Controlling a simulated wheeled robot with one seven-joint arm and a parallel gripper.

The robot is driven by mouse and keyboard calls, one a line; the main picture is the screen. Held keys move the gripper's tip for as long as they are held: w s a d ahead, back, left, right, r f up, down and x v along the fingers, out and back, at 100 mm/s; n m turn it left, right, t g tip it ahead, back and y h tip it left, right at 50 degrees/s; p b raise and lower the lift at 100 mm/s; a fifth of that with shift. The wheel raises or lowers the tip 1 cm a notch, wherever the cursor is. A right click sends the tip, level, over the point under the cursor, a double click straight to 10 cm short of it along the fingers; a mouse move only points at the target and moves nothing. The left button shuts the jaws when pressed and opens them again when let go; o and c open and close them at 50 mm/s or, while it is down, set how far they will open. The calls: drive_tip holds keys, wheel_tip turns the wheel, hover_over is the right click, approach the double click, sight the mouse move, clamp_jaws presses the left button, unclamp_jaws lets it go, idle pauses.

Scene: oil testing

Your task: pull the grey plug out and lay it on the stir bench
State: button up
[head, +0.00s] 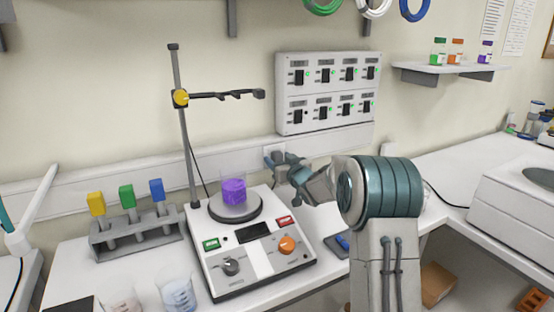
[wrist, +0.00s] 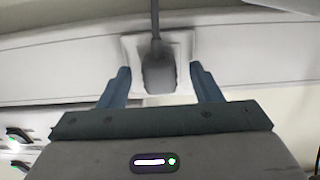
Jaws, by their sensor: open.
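The grey plug (wrist: 159,72) sits in a white wall socket (wrist: 183,47), with its grey cable running up out of the wrist view. My gripper (wrist: 160,80) is open, with one blue finger on each side of the plug. Gaps show between the fingers and the plug. In the head view my gripper (head: 283,163) is at the wall socket (head: 274,150) behind the stirrer, and it hides most of the plug there. The stir bench (head: 75,264) is the white bench that carries the stirrer.
The stirrer (head: 262,262) bears a beaker of purple liquid (head: 234,190) just left of my gripper. A clamp stand (head: 187,140) rises behind it. A rack (head: 135,236) with coloured-topped items and two glass beakers stand on the left. A switch panel (head: 325,128) hangs above.

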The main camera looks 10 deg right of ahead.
clamp_jaws()
drive_tip(key=b+v, duration=0.2)
drive_tip(key=v, duration=0.4)
idle(1.2)
